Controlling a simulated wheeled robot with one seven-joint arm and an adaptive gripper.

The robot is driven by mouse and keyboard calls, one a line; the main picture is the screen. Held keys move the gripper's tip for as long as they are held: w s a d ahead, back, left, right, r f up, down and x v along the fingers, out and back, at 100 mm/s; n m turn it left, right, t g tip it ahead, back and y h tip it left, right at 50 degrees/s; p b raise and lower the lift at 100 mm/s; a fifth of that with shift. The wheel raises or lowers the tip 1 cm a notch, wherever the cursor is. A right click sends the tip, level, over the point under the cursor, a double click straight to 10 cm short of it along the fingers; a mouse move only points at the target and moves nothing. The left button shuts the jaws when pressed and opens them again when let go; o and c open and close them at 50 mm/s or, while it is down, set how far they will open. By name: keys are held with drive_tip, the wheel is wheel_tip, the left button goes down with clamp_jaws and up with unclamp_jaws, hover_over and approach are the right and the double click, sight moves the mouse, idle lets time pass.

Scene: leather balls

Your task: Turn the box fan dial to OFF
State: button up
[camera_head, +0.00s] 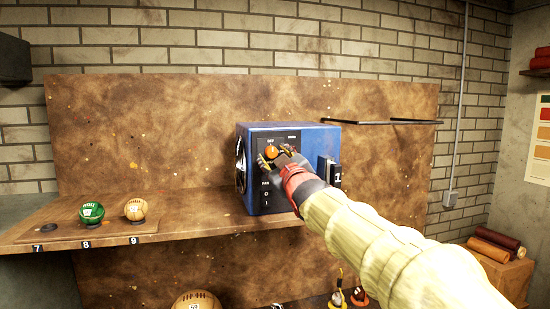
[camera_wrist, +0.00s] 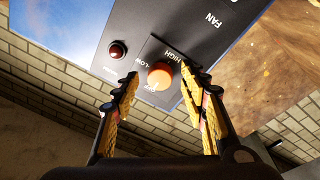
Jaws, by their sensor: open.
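The box fan (camera_head: 312,132) is a blue box with a black front panel, standing on the wooden shelf. Its orange round dial (camera_wrist: 160,76) sits in the panel, with LOW, HIGH and OFF lettering around it. The dial also shows in the head view (camera_head: 271,152). I cannot tell which mark the dial points to. My gripper (camera_wrist: 160,84) is open, with one yellow-padded finger on each side of the dial. Gaps show between the pads and the dial, so it is not gripped. In the head view my gripper (camera_head: 279,160) partly covers the panel.
A small dark red round part (camera_wrist: 117,49) sits on the panel beside the dial. A green ball (camera_head: 91,212) and a tan ball (camera_head: 135,209) stand on the shelf (camera_head: 190,215) at left. A black rail (camera_head: 372,121) projects at right of the fan.

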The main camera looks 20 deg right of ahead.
drive_tip(key=s+f, duration=0.1)
drive_tip(key=s, duration=1.1)
drive_tip(key=shift+f, duration=0.3)
drive_tip(key=s+d+f+m+g+h, duration=0.1)
drive_tip(key=s+d+f+m+g, duration=0.15)
drive_tip(key=f, duration=0.75)
drive_tip(key=s+d+f+m+g+h, duration=0.15)
drive_tip(key=f+g, duration=0.25)
drive_tip(key=f, duration=0.6)
drive_tip(key=s+a+f+m+g+b, duration=0.1)
drive_tip(key=s+a+f+g+b, duration=0.1)
drive_tip(key=s+f, duration=0.7)
drive_tip(key=s+a+f+m+g+y+b, duration=0.1)
drive_tip(key=s+f+b, duration=0.4)
drive_tip(key=s+f, duration=0.5)
drive_tip(key=s+a+f+m+g+y+b, duration=0.1)
drive_tip(key=s+a+f+g+b, duration=0.2)
drive_tip(key=s+f, duration=0.6)
drive_tip(key=shift+s+a+f+g+b, duration=0.15)
drive_tip(key=shift+s+f+g+b, duration=0.2)
drive_tip(key=shift+g, duration=0.3)
